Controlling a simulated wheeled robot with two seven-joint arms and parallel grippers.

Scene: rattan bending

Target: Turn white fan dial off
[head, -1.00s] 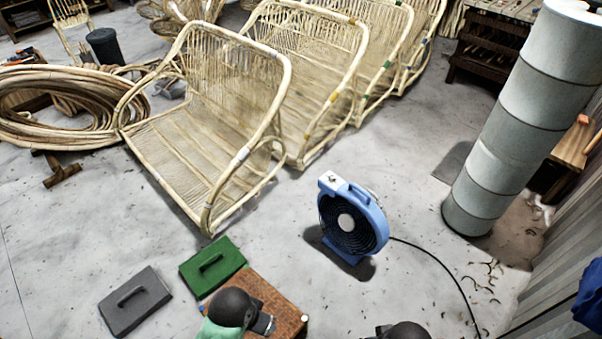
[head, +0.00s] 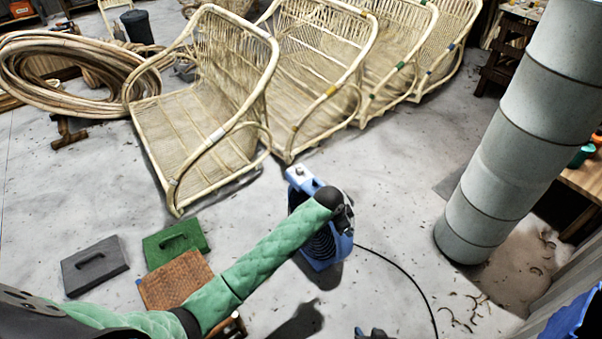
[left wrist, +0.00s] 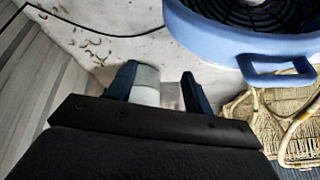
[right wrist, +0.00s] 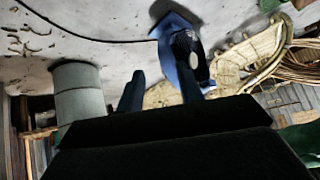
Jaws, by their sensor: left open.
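The blue fan (head: 325,246) stands on the floor. The white dial panel (head: 298,172) shows at its top left beside the blue handle; the dial's setting is too small to read. My left arm reaches across the fan's front and hides part of it. My left gripper (left wrist: 162,92) is open and empty in the left wrist view, with the fan's blue rim (left wrist: 215,40) and handle to its right; the dial does not show there. My right gripper (head: 375,333) is low in the head view, apart from the fan. The right wrist view shows its fingers apart and empty, with the fan (right wrist: 172,42) beyond.
Rattan chairs (head: 205,120) stand in a row behind the fan. A tall grey duct (head: 510,140) stands at right. Green (head: 175,243) and grey (head: 95,266) handled blocks lie at left near a brown woven block (head: 175,282). A black cable (head: 405,280) crosses open floor.

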